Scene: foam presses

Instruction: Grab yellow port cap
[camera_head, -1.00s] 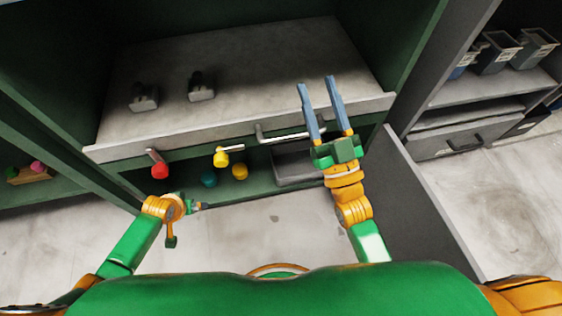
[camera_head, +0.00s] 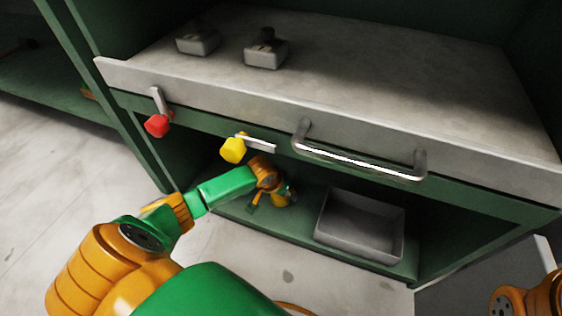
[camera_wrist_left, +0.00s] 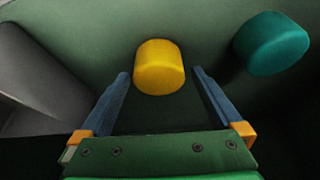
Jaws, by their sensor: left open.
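The yellow port cap (camera_wrist_left: 160,66) is a short yellow cylinder on the green shelf surface in the left wrist view. My left gripper (camera_wrist_left: 161,74) is open, with its blue fingers spread on either side of the cap's near part and gaps visible on both sides. My right gripper is out of view; only part of my right arm shows at the lower right.
A teal cap (camera_wrist_left: 271,43) lies right of the yellow one in the wrist view. A grey bin (camera_head: 360,228) stands on the lower shelf. Red (camera_head: 158,125) and yellow (camera_head: 233,150) lever knobs and a metal handle (camera_head: 358,162) project from the press front above my arm.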

